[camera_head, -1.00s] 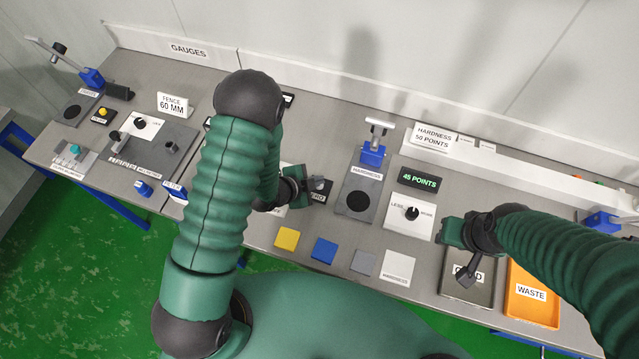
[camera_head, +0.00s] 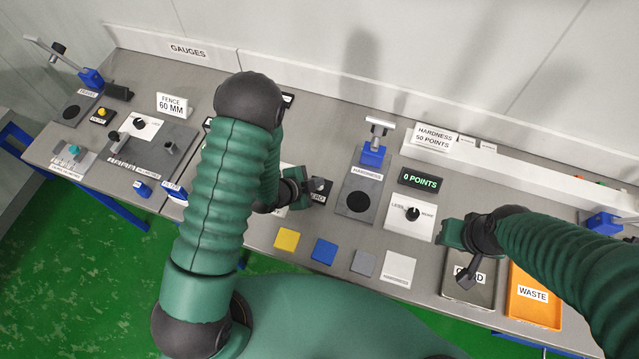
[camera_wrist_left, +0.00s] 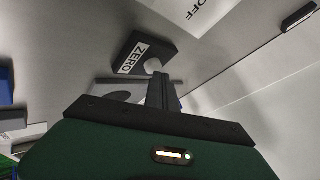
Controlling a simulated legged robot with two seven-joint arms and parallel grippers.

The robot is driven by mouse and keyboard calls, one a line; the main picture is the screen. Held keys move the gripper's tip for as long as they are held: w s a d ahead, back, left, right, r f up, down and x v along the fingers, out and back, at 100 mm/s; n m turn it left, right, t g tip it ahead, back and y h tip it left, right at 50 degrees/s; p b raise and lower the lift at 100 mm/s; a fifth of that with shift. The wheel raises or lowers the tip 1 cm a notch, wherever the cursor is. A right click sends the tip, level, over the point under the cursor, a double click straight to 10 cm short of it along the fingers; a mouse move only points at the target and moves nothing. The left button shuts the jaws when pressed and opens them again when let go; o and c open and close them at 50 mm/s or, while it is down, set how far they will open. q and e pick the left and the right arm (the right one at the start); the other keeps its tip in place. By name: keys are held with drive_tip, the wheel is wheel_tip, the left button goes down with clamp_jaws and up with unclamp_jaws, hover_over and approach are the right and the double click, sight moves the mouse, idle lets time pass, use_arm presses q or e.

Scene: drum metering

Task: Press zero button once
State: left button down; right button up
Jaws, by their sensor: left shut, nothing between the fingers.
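The zero button is a dark box with a white ZERO label (camera_wrist_left: 132,58) and a pale round cap (camera_wrist_left: 153,65) in the left wrist view. In the head view its box (camera_head: 318,197) is partly hidden by my left gripper (camera_head: 316,184). My left gripper is shut and empty. Its fingertips (camera_wrist_left: 157,80) are at the cap and overlap its edge in the left wrist view; I cannot tell whether they touch. The hardness display (camera_head: 420,180) reads 0 POINTS. My right gripper (camera_head: 466,276) hangs over the GOOD tray; its jaw opening is unclear.
The hardness gauge (camera_head: 359,200) and a LESS/MORE dial (camera_head: 412,214) stand right of the button. Yellow (camera_head: 287,239), blue (camera_head: 324,250) and grey (camera_head: 363,263) squares lie in front. The GOOD tray (camera_head: 485,292) and orange WASTE tray (camera_head: 546,311) are at right.

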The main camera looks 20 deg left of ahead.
idle(0.4)
use_arm(q)
drive_tip(key=shift+r+p, duration=0.7)
drive_tip(key=shift+r, duration=0.1)
wheel_tip(320, 180, up, 5)
drive_tip(key=p, duration=0.4)
drive_tip(key=shift+r, duration=0.1)
idle(0.4)
